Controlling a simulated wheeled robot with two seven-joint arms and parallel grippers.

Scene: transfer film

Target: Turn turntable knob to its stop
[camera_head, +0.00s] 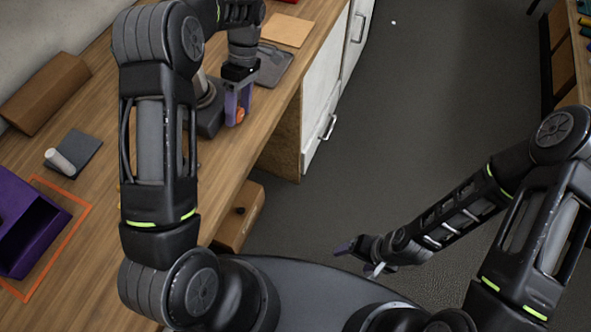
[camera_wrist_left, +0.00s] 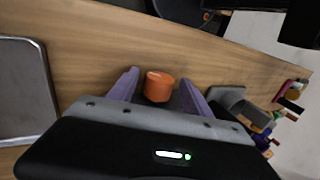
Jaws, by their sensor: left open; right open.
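The orange knob (camera_head: 240,116) sits on the front side of a dark turntable base (camera_head: 209,121) near the table's front edge. My left gripper (camera_head: 237,105) reaches down at it with purple fingers. In the left wrist view the knob (camera_wrist_left: 159,86) stands between the two open fingers of the left gripper (camera_wrist_left: 160,84), with a gap visible on the right side. Whether a finger touches it I cannot tell. My arm hides part of the turntable. My right gripper (camera_head: 360,252) is open and empty over the floor, away from the table.
A grey tray (camera_head: 272,66) lies just beyond the left gripper; it also shows in the left wrist view (camera_wrist_left: 24,90). A purple bin (camera_head: 22,222), a grey pad (camera_head: 80,150) with a pale cylinder (camera_head: 60,161), and a brown box (camera_head: 45,92) are at left.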

